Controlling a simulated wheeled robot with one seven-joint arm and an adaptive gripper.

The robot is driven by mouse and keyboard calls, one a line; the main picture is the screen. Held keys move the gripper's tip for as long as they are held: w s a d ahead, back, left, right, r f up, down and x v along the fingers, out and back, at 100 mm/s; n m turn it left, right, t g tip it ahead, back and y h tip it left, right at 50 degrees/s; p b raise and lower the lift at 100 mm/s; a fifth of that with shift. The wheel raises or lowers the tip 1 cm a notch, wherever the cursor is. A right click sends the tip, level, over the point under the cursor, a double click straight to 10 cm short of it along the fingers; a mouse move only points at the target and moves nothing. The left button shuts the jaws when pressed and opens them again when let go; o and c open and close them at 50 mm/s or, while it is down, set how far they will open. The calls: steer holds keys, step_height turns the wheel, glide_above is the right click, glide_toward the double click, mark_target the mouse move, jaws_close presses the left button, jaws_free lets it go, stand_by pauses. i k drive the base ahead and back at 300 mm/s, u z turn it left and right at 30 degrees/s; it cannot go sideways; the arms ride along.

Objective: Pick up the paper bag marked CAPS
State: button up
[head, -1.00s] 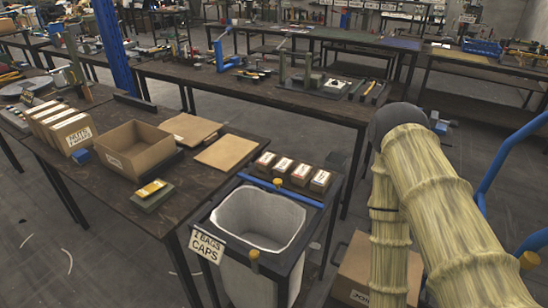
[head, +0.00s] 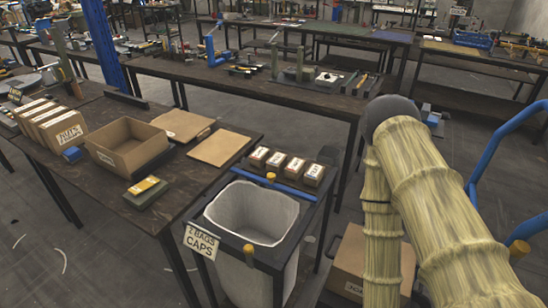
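Several small brown packets with white labels (head: 295,166) stand in a row behind the liner bin. Their labels are too small to read, so I cannot tell which one is marked CAPS. A white sign reading "2 BAGS CAPS" (head: 200,242) hangs on the front left corner of the dark bin stand (head: 266,262). The stand holds an open white liner (head: 228,208). My arm, in a pale yellow sleeve, reaches up the right side of the picture. My gripper is not in view.
The table on the left holds an open cardboard box (head: 128,147), flat brown sheets (head: 219,147), labelled cartons (head: 66,133) and a green block with a yellow item (head: 146,191). A cardboard box (head: 345,262) sits low beside my arm. Blue rails (head: 505,150) stand at right.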

mark_target(296, 167)
steer(key=k, duration=1.3)
steer(key=u, duration=0.65)
steer(key=i, duration=1.3)
steer(key=z, duration=0.5)
steer(key=i, duration=0.5)
steer(key=z, duration=0.4)
